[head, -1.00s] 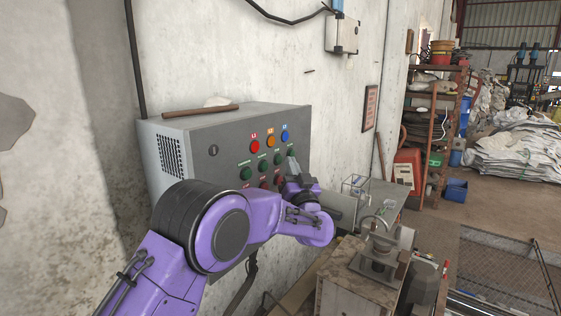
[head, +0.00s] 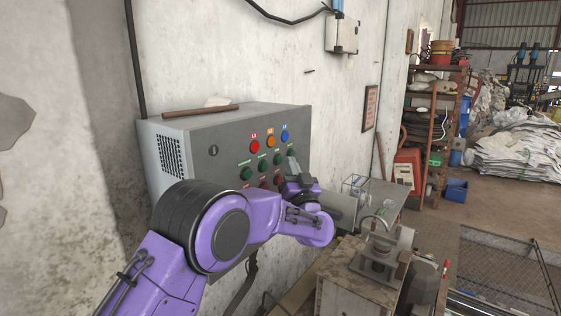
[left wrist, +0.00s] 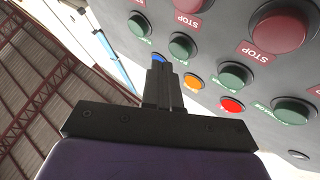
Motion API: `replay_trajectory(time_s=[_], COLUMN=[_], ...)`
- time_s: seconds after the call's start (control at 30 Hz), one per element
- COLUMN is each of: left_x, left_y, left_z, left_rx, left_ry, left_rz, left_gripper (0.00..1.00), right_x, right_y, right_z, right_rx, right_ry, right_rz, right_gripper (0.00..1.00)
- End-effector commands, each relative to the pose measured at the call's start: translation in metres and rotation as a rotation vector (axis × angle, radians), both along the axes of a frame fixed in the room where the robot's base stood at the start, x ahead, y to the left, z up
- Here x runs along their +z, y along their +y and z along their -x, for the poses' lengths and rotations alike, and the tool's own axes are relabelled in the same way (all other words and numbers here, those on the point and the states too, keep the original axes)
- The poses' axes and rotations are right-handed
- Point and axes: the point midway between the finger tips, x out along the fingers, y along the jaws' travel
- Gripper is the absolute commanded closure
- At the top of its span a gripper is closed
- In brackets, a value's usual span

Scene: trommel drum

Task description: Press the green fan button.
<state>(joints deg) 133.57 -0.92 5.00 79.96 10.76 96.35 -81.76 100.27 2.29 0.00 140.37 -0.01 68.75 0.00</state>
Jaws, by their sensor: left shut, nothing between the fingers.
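A grey control box (head: 205,140) on the wall carries a row of green buttons (head: 262,167) with red STOP buttons below. The labels are too small to tell which green button is the fan one. The green buttons also show in the left wrist view (left wrist: 181,46), seen upside down. My left gripper (head: 292,161) is shut and empty, in front of the box's right part, by the right end of the green row. In the left wrist view its fingertips (left wrist: 158,62) partly cover the blue lamp, with the endmost green button (left wrist: 139,24) just beyond. Contact cannot be told.
Red (head: 255,147), orange (head: 271,141) and blue (head: 285,136) lamps sit above the green row. A wooden-handled tool (head: 200,111) lies on top of the box. A machine (head: 375,260) stands at the lower right. A shelf (head: 430,130) is farther right.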

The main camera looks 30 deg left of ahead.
Motion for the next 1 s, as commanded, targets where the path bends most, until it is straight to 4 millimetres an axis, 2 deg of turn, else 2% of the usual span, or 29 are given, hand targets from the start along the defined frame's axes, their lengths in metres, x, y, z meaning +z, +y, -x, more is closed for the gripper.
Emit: replay_trajectory(time_s=[1.0], left_x=[0.0002], left_y=[0.0094], left_z=[-0.001], left_rx=[0.0], left_ry=[0.0], left_rz=[0.0], left_gripper=[1.0], right_x=[-0.0005], right_y=[0.0001], right_z=[0.0], right_rx=[0.0], right_ry=[0.0], right_rz=[0.0], right_gripper=[0.38])
